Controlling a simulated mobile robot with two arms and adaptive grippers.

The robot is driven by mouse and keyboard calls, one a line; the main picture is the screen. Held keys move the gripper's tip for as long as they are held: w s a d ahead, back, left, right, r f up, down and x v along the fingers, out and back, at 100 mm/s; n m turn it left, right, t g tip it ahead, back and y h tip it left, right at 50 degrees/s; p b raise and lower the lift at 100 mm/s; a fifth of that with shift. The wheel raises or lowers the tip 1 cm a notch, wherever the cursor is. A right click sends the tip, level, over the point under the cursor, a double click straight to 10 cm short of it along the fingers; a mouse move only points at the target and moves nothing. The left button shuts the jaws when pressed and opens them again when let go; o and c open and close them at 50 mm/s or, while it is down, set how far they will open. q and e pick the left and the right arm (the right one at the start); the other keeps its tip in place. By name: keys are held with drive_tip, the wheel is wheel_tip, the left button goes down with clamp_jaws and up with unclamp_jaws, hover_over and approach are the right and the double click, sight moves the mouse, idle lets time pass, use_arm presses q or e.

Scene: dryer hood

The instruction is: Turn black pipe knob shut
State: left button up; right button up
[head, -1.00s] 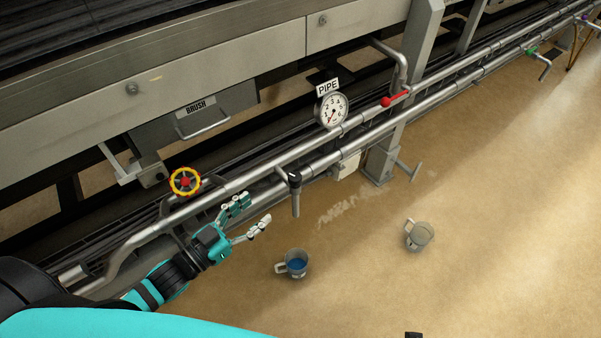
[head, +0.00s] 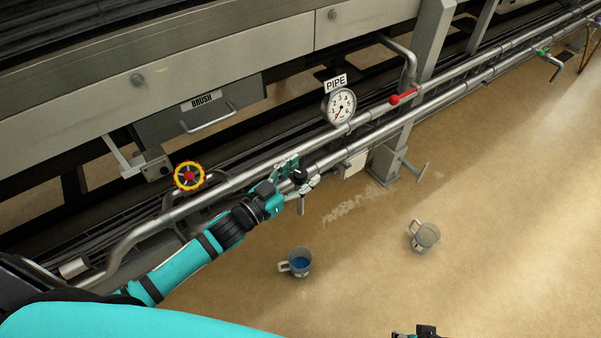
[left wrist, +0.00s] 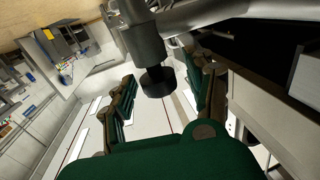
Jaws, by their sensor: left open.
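The black pipe knob (head: 299,176) sits on a short branch of the lower silver pipe (head: 355,146), with a spout hanging below it. My left gripper (head: 304,170) is open, with its teal-and-grey fingers on either side of the knob. In the left wrist view the black knob (left wrist: 157,82) hangs from its grey fitting between the two open green fingers (left wrist: 164,95). I cannot tell whether a finger touches it. Only a dark tip of my right gripper (head: 415,332) shows at the bottom edge of the head view.
A yellow wheel valve with a red hub (head: 189,176) is to the left. A round gauge (head: 340,106) under a PIPE sign and a red lever (head: 403,97) are on the upper pipe. A blue-filled mug (head: 300,262) and a grey mug (head: 426,236) stand on open floor.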

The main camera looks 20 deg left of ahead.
use_arm(q)
drive_tip(key=shift+c, duration=0.3)
clamp_jaws()
drive_tip(key=shift+h, duration=0.3)
drive_tip(key=shift+w+a+r+m+g+h+p, duration=0.1)
drive_tip(key=shift+r+m+g+h+p, duration=0.05)
drive_tip(key=shift+m+g+h+p, duration=0.65)
drive_tip(key=shift+m+g+h, duration=0.4)
drive_tip(key=shift+m+h, duration=0.3)
drive_tip(key=shift+f+m+g+h+b, duration=0.2)
drive_tip(key=shift+m+g+h+b, duration=0.2)
drive_tip(key=shift+g+h, duration=0.2)
drive_tip(key=shift+m+g+h, duration=0.7)
drive_tip(key=shift+g, duration=0.1)
use_arm(e)
drive_tip(key=shift+s+f, duration=0.15)
drive_tip(key=shift+f, duration=0.65)
use_arm(q)
drive_tip(key=shift+o, duration=0.3)
unclamp_jaws()
